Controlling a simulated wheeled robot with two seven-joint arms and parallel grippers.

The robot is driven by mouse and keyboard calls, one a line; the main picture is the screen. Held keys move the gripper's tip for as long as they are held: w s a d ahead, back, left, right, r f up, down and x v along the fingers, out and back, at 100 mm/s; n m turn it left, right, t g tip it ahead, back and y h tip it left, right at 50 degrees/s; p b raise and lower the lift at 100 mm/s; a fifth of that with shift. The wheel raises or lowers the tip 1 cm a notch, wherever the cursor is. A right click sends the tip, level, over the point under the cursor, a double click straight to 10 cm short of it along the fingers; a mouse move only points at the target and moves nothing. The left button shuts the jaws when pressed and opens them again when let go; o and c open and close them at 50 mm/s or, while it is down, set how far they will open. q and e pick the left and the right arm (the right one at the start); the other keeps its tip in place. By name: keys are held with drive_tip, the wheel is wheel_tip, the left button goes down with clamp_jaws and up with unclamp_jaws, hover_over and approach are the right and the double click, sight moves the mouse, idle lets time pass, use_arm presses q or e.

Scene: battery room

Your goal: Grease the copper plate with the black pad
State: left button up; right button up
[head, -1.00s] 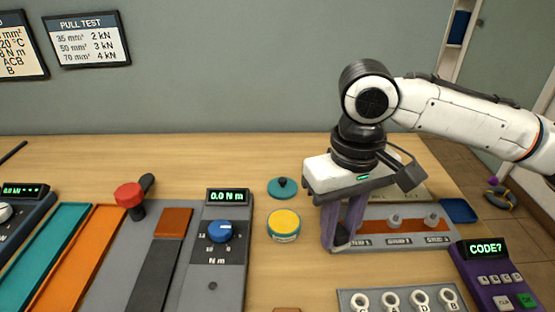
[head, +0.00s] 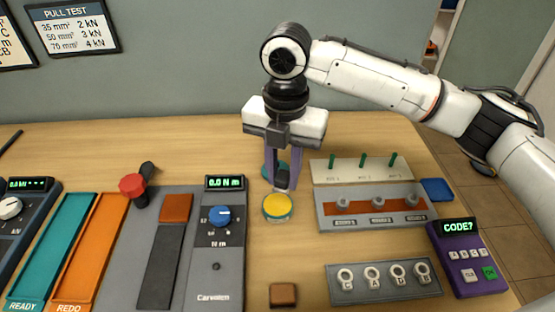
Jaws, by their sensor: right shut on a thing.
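My right gripper (head: 281,184) points down just behind the open yellow grease tin (head: 278,208). It is shut on a small dark piece, the black pad (head: 282,178), held close above the tin's far rim; whether they touch I cannot tell. A copper-coloured plate (head: 176,208) lies at the top of a dark strip on the grey torque unit, left of the blue knob. Narrow copper pieces (head: 411,202) also show in the grey block on the right. The tin's teal lid (head: 268,170) is partly hidden behind the gripper. My left gripper is out of view.
A blue knob (head: 220,216) and red-handled lever (head: 132,187) stand near the plate. A brown block (head: 283,294) lies at the front. A rack of lettered rings (head: 383,285) and a purple keypad (head: 468,260) stand right. Bare table surrounds the tin.

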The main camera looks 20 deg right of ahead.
sight(277, 204)
drive_tip(key=n, duration=0.3)
drive_tip(key=shift+w+a+r+p, duration=0.2)
drive_tip(key=shift+w+a+p, duration=0.1)
drive_tip(key=shift+a, duration=0.05)
drive_tip(key=shift+w+n, duration=0.1)
drive_tip(key=shift+n, duration=0.4)
drive_tip(key=shift+a+f, duration=0.1)
drive_tip(key=shift+f, duration=0.9)
wheel_tip(277, 204, down, 4)
drive_tip(key=b, duration=0.3)
drive_tip(key=shift+r, duration=0.1)
drive_tip(key=shift+b, duration=0.55)
drive_tip(key=shift+f, duration=0.2)
drive_tip(key=shift+f, duration=0.45)
